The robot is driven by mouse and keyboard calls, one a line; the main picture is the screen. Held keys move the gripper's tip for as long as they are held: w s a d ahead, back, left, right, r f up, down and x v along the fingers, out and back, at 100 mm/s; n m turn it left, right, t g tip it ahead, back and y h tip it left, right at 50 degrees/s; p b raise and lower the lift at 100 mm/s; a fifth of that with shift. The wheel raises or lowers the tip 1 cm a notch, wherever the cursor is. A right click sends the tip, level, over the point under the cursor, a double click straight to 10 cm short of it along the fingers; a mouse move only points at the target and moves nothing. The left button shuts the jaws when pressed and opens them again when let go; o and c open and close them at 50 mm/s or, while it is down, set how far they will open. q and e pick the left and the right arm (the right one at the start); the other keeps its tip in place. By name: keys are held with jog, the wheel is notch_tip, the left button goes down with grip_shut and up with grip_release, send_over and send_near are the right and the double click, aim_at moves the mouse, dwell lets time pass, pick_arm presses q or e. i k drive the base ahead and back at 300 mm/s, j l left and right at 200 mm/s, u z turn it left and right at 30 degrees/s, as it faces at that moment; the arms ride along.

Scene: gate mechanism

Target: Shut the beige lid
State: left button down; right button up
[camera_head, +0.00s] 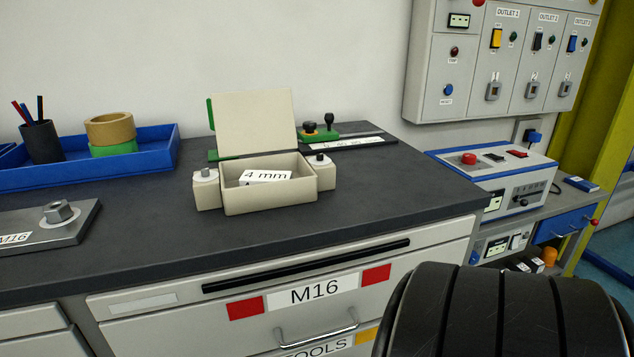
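The beige lid (253,121) stands upright and open at the back of a beige box (268,200). The box sits on the dark worktop (400,193). Inside the box lies a white label or block (265,177) marked "4 mm". Neither of my grippers is in view.
A blue tray (80,165) with tape rolls and a pen cup is at the left. A metal block with a bolt (58,212) lies front left. Green parts with black knobs (320,130) stand behind the box. Worktop in front of the box is clear.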

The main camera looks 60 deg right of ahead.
aim_at(258, 121)
jog(key=k+z, duration=0.1)
jog(key=z, duration=0.35)
jog(key=l+z, duration=0.15)
jog(key=z, duration=0.3)
jog(key=k+l+z, duration=0.1)
jog(key=z, duration=0.4)
jog(key=i+l+u, duration=0.1)
jog(key=u, duration=0.15)
jog(key=l+u, duration=0.3)
jog(key=i+j, duration=0.05)
jog(key=j, duration=0.05)
